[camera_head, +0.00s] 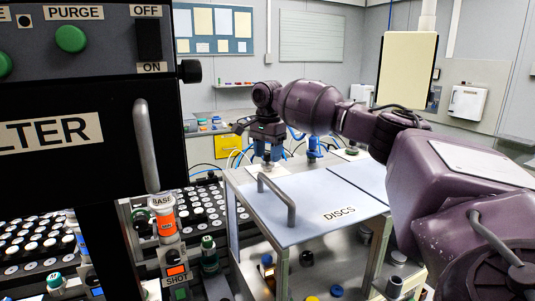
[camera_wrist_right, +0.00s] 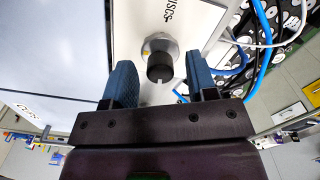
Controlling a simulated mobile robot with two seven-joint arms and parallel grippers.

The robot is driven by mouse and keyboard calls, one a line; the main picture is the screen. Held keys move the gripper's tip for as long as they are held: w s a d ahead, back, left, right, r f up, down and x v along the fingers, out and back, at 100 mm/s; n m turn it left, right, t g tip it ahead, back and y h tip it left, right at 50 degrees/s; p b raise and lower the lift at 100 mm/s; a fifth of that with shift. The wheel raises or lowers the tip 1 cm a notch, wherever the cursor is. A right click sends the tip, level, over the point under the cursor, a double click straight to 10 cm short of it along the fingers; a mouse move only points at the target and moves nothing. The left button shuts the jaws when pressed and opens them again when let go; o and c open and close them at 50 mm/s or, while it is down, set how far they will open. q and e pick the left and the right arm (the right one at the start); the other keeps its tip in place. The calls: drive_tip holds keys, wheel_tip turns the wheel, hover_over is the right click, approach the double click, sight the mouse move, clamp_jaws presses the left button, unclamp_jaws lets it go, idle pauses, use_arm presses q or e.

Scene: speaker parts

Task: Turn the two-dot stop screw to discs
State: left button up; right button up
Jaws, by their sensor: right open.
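In the right wrist view a dark round knob (camera_wrist_right: 160,68) sits on a metal collar on a white plate (camera_wrist_right: 190,28). A small white mark shows at its near edge. No dots can be made out on it, so I cannot tell if it is the two-dot stop screw. The plate carries a label partly read as "DISCS". My right gripper (camera_head: 268,157) is open, with its blue fingers on either side of the knob in the wrist view, apart from it. In the head view the gripper points down over the back of the case, and its fingers largely hide the knob. My left gripper is out of view.
A clear-sided case with a grey lid (camera_head: 315,192) marked DISCS and a bar handle (camera_head: 277,198) stands in front of the gripper. Another knob (camera_head: 352,150) stands farther right. Blue and white hoses run behind. A black panel (camera_head: 60,180) fills the left.

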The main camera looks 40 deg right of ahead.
drive_tip(key=shift+f, duration=0.4)
drive_tip(key=c, duration=0.9)
drive_tip(key=shift+n, duration=0.4)
